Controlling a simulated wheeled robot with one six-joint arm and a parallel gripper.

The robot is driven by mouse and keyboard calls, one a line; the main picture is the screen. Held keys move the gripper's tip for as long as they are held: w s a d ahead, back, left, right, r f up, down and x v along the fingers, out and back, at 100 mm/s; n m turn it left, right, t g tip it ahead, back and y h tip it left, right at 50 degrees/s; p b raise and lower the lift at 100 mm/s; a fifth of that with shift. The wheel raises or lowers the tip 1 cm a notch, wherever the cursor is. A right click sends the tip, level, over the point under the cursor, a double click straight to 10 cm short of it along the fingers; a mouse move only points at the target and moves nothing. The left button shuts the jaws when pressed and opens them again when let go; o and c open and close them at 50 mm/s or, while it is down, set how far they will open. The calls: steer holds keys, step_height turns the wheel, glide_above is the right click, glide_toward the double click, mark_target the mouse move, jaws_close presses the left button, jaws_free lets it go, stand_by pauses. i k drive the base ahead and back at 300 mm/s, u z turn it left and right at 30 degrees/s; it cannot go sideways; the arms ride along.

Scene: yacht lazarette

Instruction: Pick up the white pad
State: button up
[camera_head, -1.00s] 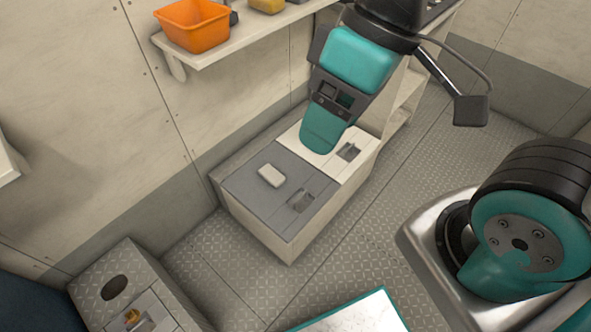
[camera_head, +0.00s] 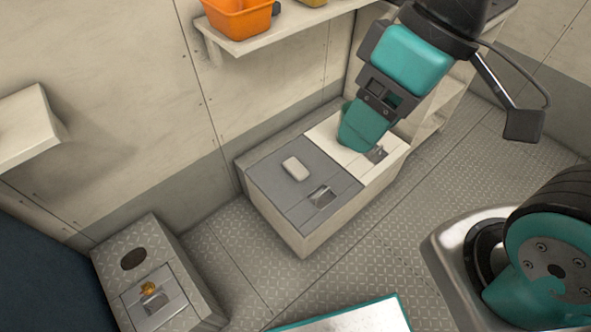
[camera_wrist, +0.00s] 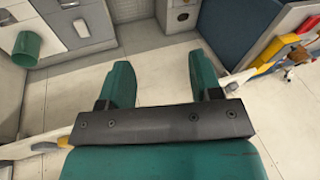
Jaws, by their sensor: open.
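The white pad (camera_head: 295,168) is a small rounded block lying flat on the grey lid (camera_head: 279,195) of a low locker in the head view. My gripper (camera_head: 362,132) hangs above the locker's white lid, to the right of the pad and apart from it. In the wrist view my gripper (camera_wrist: 162,82) has its two teal fingers spread wide with nothing between them.
A latch (camera_head: 321,195) is set in the grey lid, right of the pad. A shelf (camera_head: 290,30) with an orange bin (camera_head: 238,18) is on the wall above. A metal box (camera_head: 150,262) stands at lower left. Tread-plate floor (camera_head: 370,225) is open in front of the locker.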

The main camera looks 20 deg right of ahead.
mark_target(297, 171)
steer(key=k, duration=0.55)
steer(key=z, duration=0.2)
steer(key=i, duration=1.4)
steer(key=u, duration=0.7)
